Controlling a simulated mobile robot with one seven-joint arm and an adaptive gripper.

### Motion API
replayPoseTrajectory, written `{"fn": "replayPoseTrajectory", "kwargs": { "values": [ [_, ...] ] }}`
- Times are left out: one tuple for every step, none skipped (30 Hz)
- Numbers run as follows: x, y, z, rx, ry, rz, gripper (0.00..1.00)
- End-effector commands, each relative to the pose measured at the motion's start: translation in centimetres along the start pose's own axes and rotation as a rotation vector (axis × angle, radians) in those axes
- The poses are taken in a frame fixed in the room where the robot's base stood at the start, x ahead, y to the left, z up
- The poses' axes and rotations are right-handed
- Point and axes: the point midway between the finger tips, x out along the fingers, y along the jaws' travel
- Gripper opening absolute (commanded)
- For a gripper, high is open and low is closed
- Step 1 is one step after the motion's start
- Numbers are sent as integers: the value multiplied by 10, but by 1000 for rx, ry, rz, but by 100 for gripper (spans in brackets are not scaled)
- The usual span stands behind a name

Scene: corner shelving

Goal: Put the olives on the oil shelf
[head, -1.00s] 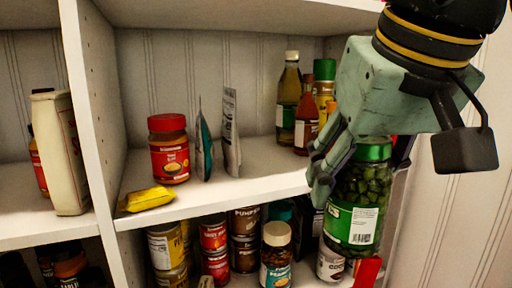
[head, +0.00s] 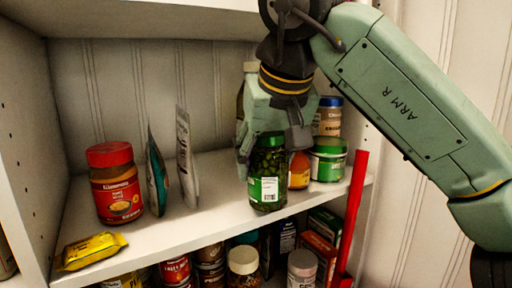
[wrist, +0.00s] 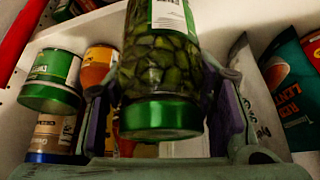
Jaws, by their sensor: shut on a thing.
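The olives are a glass jar (head: 267,172) with a green lid and a white label. The jar stands upright at the right part of the middle shelf (head: 215,215), near its front edge. I cannot tell whether its base touches the board. My gripper (head: 268,145) comes from above and is shut on the jar near its lid. In the wrist view the jar (wrist: 158,62) is between the two fingers, lid toward the palm. An oil bottle (head: 249,68) is behind my gripper, mostly hidden. An orange bottle (head: 299,171) is just right of the jar.
A green-lidded tub (head: 327,160) and a blue-lidded jar (head: 328,116) are at the right. A peanut butter jar (head: 115,185), upright packets (head: 188,155) and a yellow packet (head: 92,250) are at the left. Clear board lies between the packets and the olives.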

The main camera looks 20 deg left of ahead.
Motion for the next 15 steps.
{"fn": "replayPoseTrajectory", "kwargs": {
  "values": [
    [1,-1,-6,-1,0,-2,4],
    [3,0,-8,-1,0,-2,4],
    [4,0,-10,-1,0,-1,4],
    [5,0,-11,-1,1,-1,4],
    [6,0,-12,-1,1,-1,4],
    [7,0,-14,-1,1,-2,4],
    [8,0,-16,-1,1,-2,4],
    [9,0,-19,-1,0,-3,4],
    [11,-1,-23,0,0,-2,4],
    [13,0,-27,0,0,-2,4],
    [15,-1,-32,0,0,-4,4],
    [18,-1,-38,-1,-1,-4,4],
    [20,-1,-43,0,-1,-3,4],
    [23,-1,-47,-1,-1,-3,4],
    [30,0,-43,-2,-2,-2,4]
  ]
}}
